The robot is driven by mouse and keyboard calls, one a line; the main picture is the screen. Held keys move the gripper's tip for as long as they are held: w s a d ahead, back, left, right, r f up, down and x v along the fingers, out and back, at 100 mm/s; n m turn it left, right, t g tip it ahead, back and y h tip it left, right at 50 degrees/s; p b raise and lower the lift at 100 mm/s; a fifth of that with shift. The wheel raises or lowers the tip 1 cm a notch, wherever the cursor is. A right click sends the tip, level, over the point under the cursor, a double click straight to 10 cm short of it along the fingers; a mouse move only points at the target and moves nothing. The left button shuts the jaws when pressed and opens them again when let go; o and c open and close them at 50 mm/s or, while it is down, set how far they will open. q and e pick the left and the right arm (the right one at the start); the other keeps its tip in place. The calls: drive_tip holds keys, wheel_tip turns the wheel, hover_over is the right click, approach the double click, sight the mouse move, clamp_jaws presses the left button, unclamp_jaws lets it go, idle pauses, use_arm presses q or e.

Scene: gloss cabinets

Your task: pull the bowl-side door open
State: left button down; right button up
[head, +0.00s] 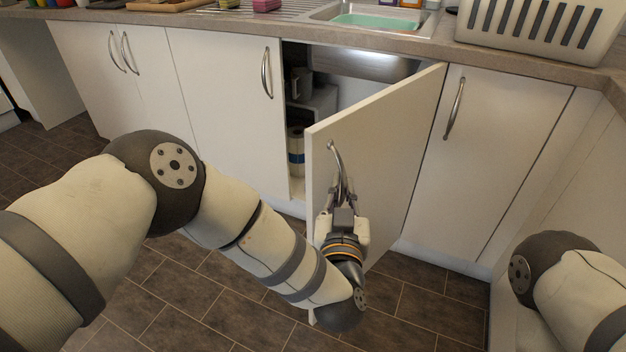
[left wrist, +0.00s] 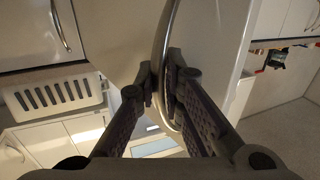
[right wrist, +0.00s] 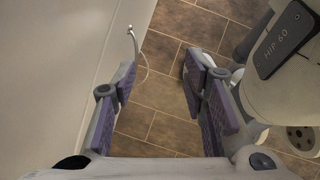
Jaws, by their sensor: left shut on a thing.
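The bowl-side door (head: 385,150) stands swung well out from the cabinet under the sink, hinged on its right side. Its curved metal handle (head: 336,165) is on the free left edge. My left gripper (head: 341,196) is shut on this handle; the left wrist view shows the fingers (left wrist: 168,85) closed on either side of the bar (left wrist: 163,45). The sink bowl's steel underside (head: 365,64) shows inside the cabinet. My right gripper (right wrist: 158,80) is open and empty in the right wrist view, beside a white panel (right wrist: 60,70) and above the floor.
Closed white doors flank the opening, one at the left (head: 215,100) and one at the right (head: 480,150). Inside the cabinet are a mug (head: 299,84) and a paper-like roll (head: 296,150). A crate (head: 540,28) stands on the worktop. Tiled floor (head: 225,295) is clear in front.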

use_arm(q)
drive_tip(key=s+d+n+y+b, duration=0.1)
drive_tip(key=s+d, duration=0.4)
drive_tip(key=d, duration=0.5)
drive_tip(key=shift+s+n+y+b, duration=0.3)
drive_tip(key=shift+y+b, duration=0.4)
drive_tip(key=shift+b, duration=0.45)
use_arm(e)
drive_tip(key=shift+g, duration=0.3)
drive_tip(key=shift+s+x, duration=0.15)
drive_tip(key=shift+x, duration=0.9)
drive_tip(key=shift+s+x, duration=0.2)
drive_tip(key=shift+x, duration=0.9)
use_arm(q)
drive_tip(key=shift+d+r, duration=0.1)
use_arm(e)
drive_tip(key=shift+r, duration=0.25)
use_arm(q)
drive_tip(key=c, duration=1.7)
unclamp_jaws()
use_arm(e)
drive_tip(key=shift+w, duration=0.1)
